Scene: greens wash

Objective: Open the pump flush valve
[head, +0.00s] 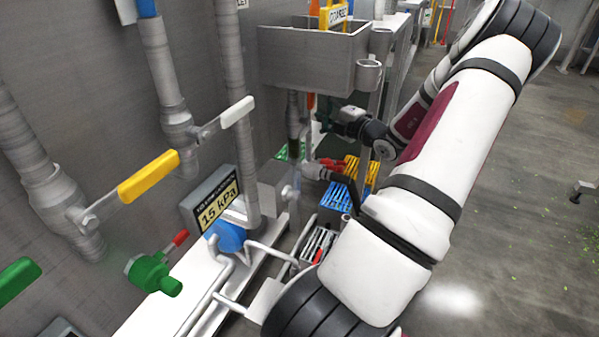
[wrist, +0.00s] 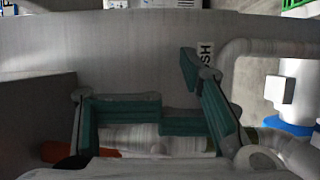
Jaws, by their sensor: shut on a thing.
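My gripper (head: 345,122) is out by the pipework below the grey trough in the head view. In the wrist view my gripper (wrist: 170,106) has its teal-padded fingers bent inward around a pale grey cylindrical part (wrist: 155,143), and is shut on it. A red piece (wrist: 75,152) shows at the lower left, beside the fingers. A label ending in "SH" (wrist: 205,54) is on the grey surface behind. The fingers hide much of the held part, and I cannot tell the pump flush valve's exact position.
Yellow (head: 148,176), white (head: 238,112) and green (head: 18,279) levers stick out from wall pipes at left. A 15 kPa gauge box (head: 213,203) stands above white piping. A grey trough (head: 312,57) is beyond. The floor at right (head: 520,190) is mostly clear.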

